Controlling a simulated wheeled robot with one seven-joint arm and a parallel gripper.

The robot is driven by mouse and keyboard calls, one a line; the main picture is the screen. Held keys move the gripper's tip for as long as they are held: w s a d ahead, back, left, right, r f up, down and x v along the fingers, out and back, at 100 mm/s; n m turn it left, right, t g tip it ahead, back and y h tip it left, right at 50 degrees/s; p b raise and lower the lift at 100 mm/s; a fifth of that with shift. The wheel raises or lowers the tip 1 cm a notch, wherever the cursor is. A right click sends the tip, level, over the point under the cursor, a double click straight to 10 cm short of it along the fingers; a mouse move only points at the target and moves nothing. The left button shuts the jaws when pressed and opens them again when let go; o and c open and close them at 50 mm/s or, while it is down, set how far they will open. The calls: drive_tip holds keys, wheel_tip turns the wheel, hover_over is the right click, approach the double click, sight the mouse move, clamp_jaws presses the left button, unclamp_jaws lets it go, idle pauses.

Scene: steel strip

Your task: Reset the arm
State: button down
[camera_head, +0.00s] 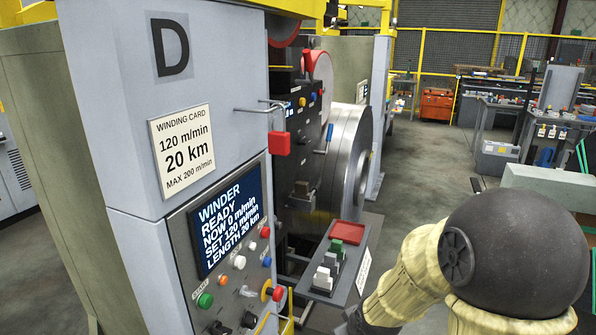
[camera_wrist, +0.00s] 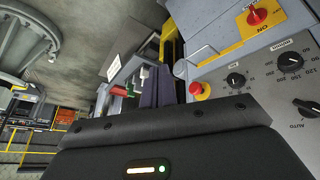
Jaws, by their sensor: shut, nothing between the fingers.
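My arm (camera_head: 430,265) rises at the lower right of the head view, with a large dark rounded joint and cream-coloured covers. Its far end is out of sight there. In the wrist view, the black wrist housing (camera_wrist: 165,150) fills the bottom, with a small lit strip and a green light. Beyond it, the dark fingers of my gripper (camera_wrist: 157,72) are together, with nothing between them. They point towards a small tray with coloured blocks; the gap to it cannot be told.
The winder cabinet (camera_head: 115,130) stands left; its screen (camera_head: 228,226) reads READY. A steel coil (camera_head: 345,160) is behind. The block tray (camera_head: 357,250) juts out beside my arm. A red emergency button (camera_wrist: 200,91) and knobs (camera_wrist: 290,62) lie close right of my wrist.

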drive_tip(key=s+d+r+m+g, duration=0.1)
drive_tip(key=s+m, duration=0.1)
drive_tip(key=s, duration=0.3)
drive_tip(key=s+d+r+m+g+h, duration=0.1)
drive_tip(key=s+d+r+m+g, duration=0.1)
drive_tip(key=s, duration=0.3)
drive_tip(key=shift+s+d+m, duration=0.3)
drive_tip(key=shift+s+m, duration=0.1)
drive_tip(key=shift+m, duration=0.4)
idle(0.9)
